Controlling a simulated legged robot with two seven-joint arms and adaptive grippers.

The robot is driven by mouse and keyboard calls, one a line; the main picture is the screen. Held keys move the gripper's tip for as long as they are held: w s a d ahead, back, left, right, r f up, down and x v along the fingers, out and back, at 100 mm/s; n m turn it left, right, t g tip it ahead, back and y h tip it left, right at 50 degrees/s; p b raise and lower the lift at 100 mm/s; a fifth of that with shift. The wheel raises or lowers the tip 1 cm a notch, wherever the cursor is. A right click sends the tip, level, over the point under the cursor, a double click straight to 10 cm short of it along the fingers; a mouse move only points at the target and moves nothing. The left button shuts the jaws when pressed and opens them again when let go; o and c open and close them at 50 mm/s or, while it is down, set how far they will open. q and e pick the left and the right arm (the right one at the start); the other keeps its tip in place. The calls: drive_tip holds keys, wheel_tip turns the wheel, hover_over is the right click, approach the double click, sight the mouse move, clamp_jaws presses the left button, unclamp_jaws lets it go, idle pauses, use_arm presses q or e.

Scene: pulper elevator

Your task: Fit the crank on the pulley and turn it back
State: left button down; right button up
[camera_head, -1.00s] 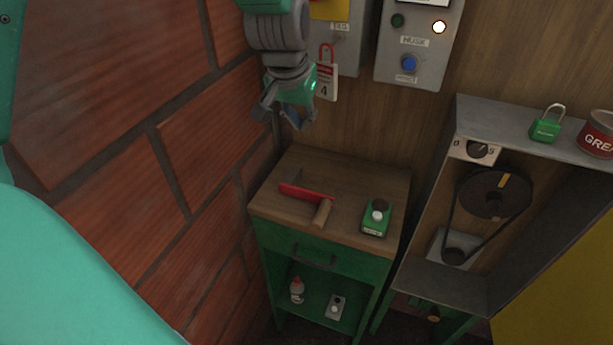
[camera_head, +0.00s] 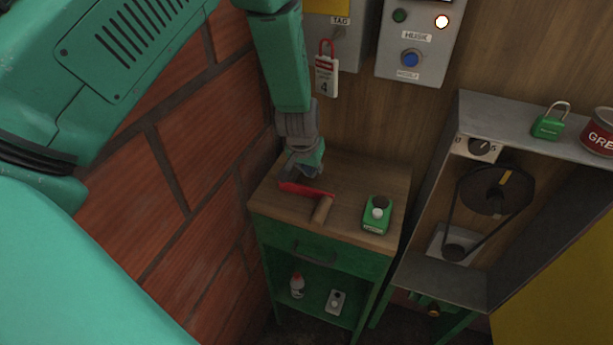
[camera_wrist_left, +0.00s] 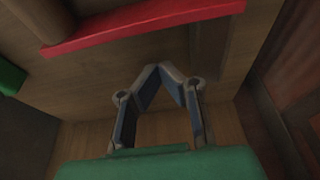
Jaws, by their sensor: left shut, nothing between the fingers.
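The crank, a red bar (camera_head: 305,190) with a wooden handle (camera_head: 322,209), lies on the wooden top of the green bench (camera_head: 350,185). My left gripper (camera_head: 292,176) is low over the back left of the bench top, just behind the crank's left end. In the left wrist view its fingers (camera_wrist_left: 160,72) come together at the tips with nothing between them, and the red bar (camera_wrist_left: 145,24) lies beyond them. The dark pulley (camera_head: 496,190) with a belt and a yellow mark is inside the grey frame on the right. My right gripper is out of view.
A brick wall (camera_head: 205,150) stands close on the left. A green padlock (camera_head: 549,122) and a red can (camera_head: 598,132) are on the frame's top.

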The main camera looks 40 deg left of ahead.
use_arm(q)
drive_tip(key=s, duration=0.3)
drive_tip(key=shift+s+d+r+p, duration=0.1)
drive_tip(key=shift+d+r+p, duration=0.15)
drive_tip(key=shift+r+p, duration=0.05)
drive_tip(key=shift+s+d, duration=0.1)
drive_tip(key=shift+d, duration=0.2)
drive_tip(key=shift+d, duration=0.1)
drive_tip(key=s, duration=0.2)
drive_tip(key=s+p, duration=0.1)
drive_tip(key=s, duration=0.1)
drive_tip(key=shift+d, duration=0.3)
drive_tip(key=shift+s, duration=0.45)
drive_tip(key=shift+w, duration=0.1)
